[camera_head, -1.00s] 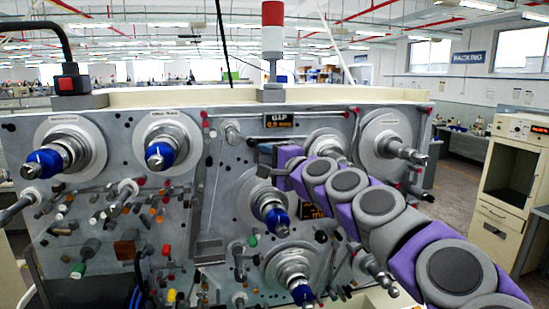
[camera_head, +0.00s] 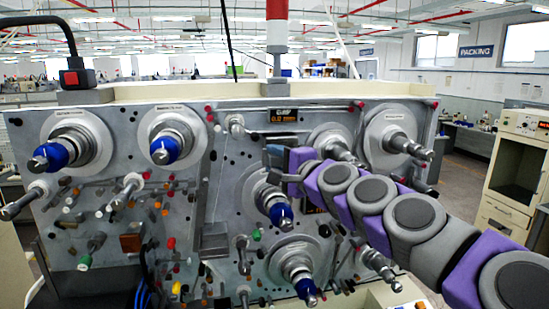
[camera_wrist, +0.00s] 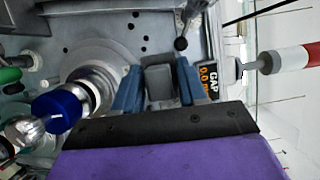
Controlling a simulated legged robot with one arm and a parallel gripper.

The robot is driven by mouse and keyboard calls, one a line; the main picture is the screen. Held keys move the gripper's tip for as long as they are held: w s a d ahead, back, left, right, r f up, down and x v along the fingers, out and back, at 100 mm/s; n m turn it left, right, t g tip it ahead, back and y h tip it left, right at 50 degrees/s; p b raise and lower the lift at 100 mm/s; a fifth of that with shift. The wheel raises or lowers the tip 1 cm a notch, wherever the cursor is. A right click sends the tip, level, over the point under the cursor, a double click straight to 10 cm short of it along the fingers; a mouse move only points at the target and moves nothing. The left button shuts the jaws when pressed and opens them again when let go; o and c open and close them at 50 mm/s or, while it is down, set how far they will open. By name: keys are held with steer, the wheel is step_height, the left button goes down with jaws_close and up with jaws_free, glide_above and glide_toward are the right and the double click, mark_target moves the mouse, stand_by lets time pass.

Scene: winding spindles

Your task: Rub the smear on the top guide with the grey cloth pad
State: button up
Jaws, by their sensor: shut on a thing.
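My gripper (camera_head: 272,160) is in front of the machine panel, below the lit display. In the wrist view its two blue fingers (camera_wrist: 158,90) are shut on the grey cloth pad (camera_wrist: 160,82). A silver guide (camera_head: 235,122), likely the top guide, sticks out of the panel left of the display, up and left of my gripper in the head view. In the wrist view a guide with a dark round tip (camera_wrist: 181,43) shows near the fingers, apart from the pad. I cannot make out the smear.
The display (camera_head: 283,116) sits high on the panel. Blue-capped spindles (camera_head: 165,150) and bare spindles (camera_head: 402,143) stick out around the arm. A red and white post (camera_head: 276,25) rises behind the panel's top edge.

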steer(key=shift+s, duration=0.15)
steer(key=shift+s+d, duration=0.25)
steer(key=shift+s, duration=0.5)
steer(key=shift+s+d, duration=0.25)
steer(key=shift+s, duration=0.45)
steer(key=shift+w, duration=0.1)
steer(key=w+a, duration=0.2)
steer(key=w, duration=0.5)
steer(key=shift+w+a, duration=0.2)
steer(key=shift+w, duration=0.05)
steer(key=shift+w+a, duration=0.2)
steer(key=shift+w, duration=0.7)
stand_by(0.5)
steer(key=shift+d, duration=0.1)
